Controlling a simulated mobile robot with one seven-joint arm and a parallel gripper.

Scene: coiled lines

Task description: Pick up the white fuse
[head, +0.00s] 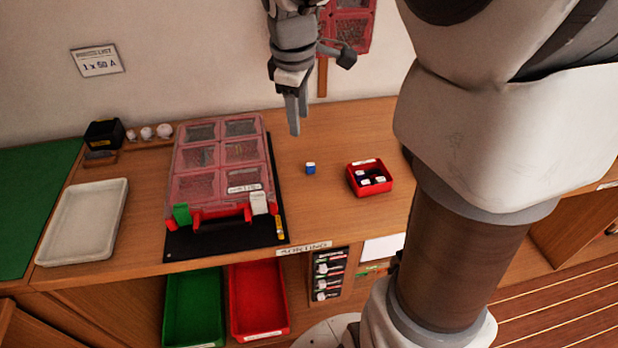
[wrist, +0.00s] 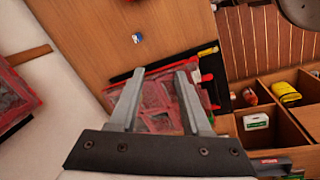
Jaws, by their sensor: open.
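A small blue block with a white top (head: 310,168) stands alone on the wooden bench; it also shows in the wrist view (wrist: 137,38). I cannot tell whether it is the white fuse. A small red bin (head: 388,186) to its right holds several dark, white-topped pieces. Several small white knob-like pieces stand at the back left, one of them here (head: 147,132). My gripper (head: 293,118) hangs above the bench, behind and left of the blue block. In the wrist view my gripper (wrist: 160,74) has its fingers apart with nothing held between them.
A red-lidded compartment case (head: 207,172) lies on a black mat (head: 180,245). A white tray (head: 82,222) and green mat (head: 30,190) are at the left. Green (head: 193,305) and red (head: 256,300) bins sit below the bench. Bench around the blue block is clear.

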